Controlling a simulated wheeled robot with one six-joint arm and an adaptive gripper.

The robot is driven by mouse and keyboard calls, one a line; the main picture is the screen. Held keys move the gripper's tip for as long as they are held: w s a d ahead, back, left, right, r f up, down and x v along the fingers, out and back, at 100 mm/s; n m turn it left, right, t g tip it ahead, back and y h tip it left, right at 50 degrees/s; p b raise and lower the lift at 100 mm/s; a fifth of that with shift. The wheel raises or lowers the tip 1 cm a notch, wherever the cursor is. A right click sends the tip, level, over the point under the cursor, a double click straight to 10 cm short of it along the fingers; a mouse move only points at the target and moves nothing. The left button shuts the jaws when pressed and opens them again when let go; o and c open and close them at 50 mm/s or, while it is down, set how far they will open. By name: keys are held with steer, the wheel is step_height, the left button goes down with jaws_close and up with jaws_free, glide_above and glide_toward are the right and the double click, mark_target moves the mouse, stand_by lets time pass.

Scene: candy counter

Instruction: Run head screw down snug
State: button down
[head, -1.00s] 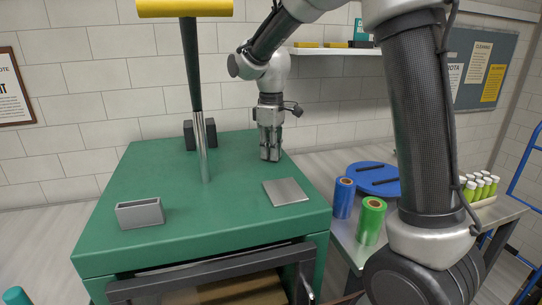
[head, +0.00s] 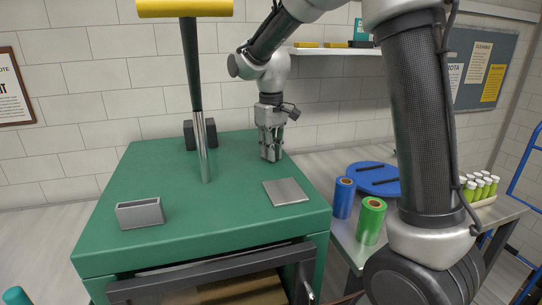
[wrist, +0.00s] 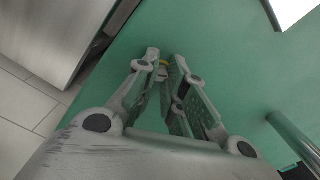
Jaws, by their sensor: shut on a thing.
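My gripper (head: 271,155) points straight down at the back right of the green machine top (head: 225,215). Its fingers are shut on the head screw, which the fingers hide in the head view. In the wrist view my gripper (wrist: 165,62) closes around the head screw (wrist: 163,66), of which only a small grey and yellow bit shows between the fingertips. How far the screw sits down in the green top cannot be seen.
A steel post with a dark sleeve and yellow bar (head: 190,70) rises left of my gripper. A grey slotted box (head: 140,213) and flat metal plate (head: 286,192) lie on the top. Blue (head: 343,198) and green (head: 371,221) rolls stand on the right-hand table.

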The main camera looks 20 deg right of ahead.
steer(key=shift+m, duration=0.6)
steer(key=c, duration=1.7)
jaws_free()
steer(key=shift+r, duration=0.15)
steer(key=shift+r, duration=2.4)
